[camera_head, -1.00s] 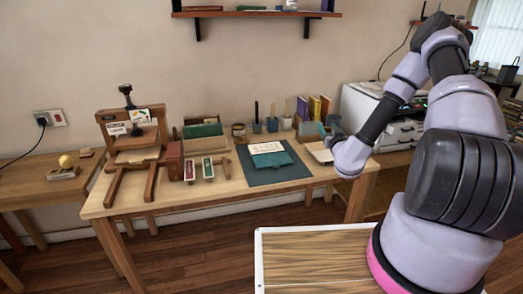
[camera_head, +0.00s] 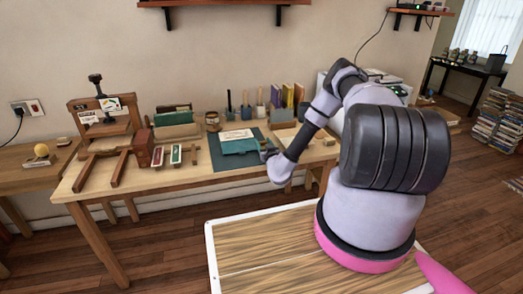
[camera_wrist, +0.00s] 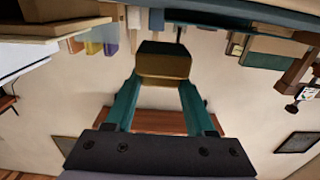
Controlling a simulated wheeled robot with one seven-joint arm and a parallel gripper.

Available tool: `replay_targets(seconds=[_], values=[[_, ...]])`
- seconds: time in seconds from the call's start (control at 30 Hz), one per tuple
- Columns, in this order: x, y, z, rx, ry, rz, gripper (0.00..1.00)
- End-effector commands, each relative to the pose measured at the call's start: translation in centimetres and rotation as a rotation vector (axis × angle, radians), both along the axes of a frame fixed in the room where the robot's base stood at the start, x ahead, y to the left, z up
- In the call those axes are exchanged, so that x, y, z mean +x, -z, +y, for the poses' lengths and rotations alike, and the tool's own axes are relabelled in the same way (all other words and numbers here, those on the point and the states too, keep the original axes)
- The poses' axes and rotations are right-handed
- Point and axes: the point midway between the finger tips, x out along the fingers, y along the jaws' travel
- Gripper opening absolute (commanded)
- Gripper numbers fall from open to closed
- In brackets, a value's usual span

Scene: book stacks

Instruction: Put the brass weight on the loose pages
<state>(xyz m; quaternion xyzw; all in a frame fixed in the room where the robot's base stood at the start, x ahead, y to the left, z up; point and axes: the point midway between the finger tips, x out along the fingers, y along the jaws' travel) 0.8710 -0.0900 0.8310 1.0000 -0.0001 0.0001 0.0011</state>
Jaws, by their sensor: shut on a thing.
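My gripper (camera_wrist: 160,85) is shut on the brass weight (camera_wrist: 163,66), a small brass-brown block with a dark face, held between its two teal fingers in the wrist view. In the head view my gripper (camera_head: 267,151) is small and partly hard to make out, at the right edge of the dark teal mat; the weight cannot be made out there. The loose pages (camera_head: 233,139), cream sheets, lie on a teal folder or book (camera_head: 240,147) on the mat (camera_head: 222,160), just left of my gripper.
A wooden press (camera_head: 103,125) stands at the workbench's left, with red and green blocks (camera_head: 176,154) beside it. Pots with brushes (camera_head: 246,112) and upright books (camera_head: 287,96) line the back. A printer stands behind my arm. A shelf (camera_head: 210,3) hangs above.

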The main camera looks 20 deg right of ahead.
Motion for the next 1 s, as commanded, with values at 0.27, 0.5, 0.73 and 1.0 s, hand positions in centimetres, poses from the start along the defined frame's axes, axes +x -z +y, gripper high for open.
replay_targets(seconds=[0.27,0.5,0.73,1.0], values=[[0.0,3.3,0.0,-0.001,-0.001,-0.001,0.0],[0.0,3.3,0.0,0.0,0.0,-0.001,0.0],[0.0,3.6,0.0,0.0,0.0,0.001,0.85],[0.0,3.5,0.0,0.0,-0.001,0.001,0.85]])
